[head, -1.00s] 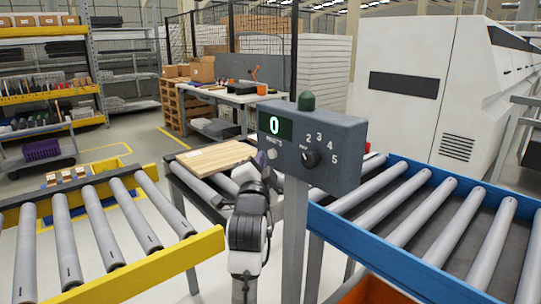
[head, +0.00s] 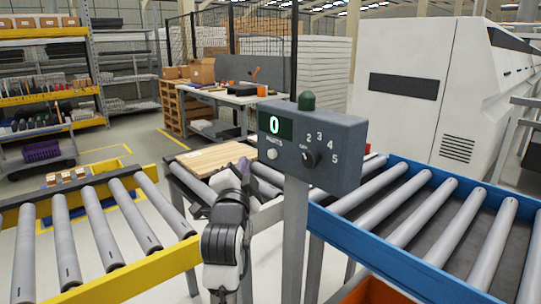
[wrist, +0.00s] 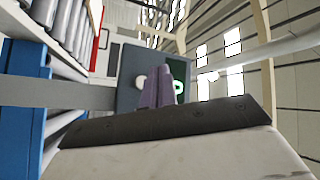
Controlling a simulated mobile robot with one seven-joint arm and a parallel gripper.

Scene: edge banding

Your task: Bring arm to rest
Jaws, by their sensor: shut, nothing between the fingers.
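My arm rises from the bottom of the head view, left of the control post. My gripper (head: 241,164) is at its upper end, beside the right edge of a light wooden board (head: 213,158); I cannot tell whether it touches the board. In the wrist view my gripper's purple fingers (wrist: 160,88) are together with nothing between them. They point towards the grey control box (head: 312,148), which also shows in the wrist view (wrist: 128,72).
The control box stands on a grey post (head: 294,235) close to the right of my arm. A yellow-framed roller conveyor (head: 150,268) is at the left. A blue-framed one (head: 420,265) is at the right. A workbench (head: 222,97) stands behind.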

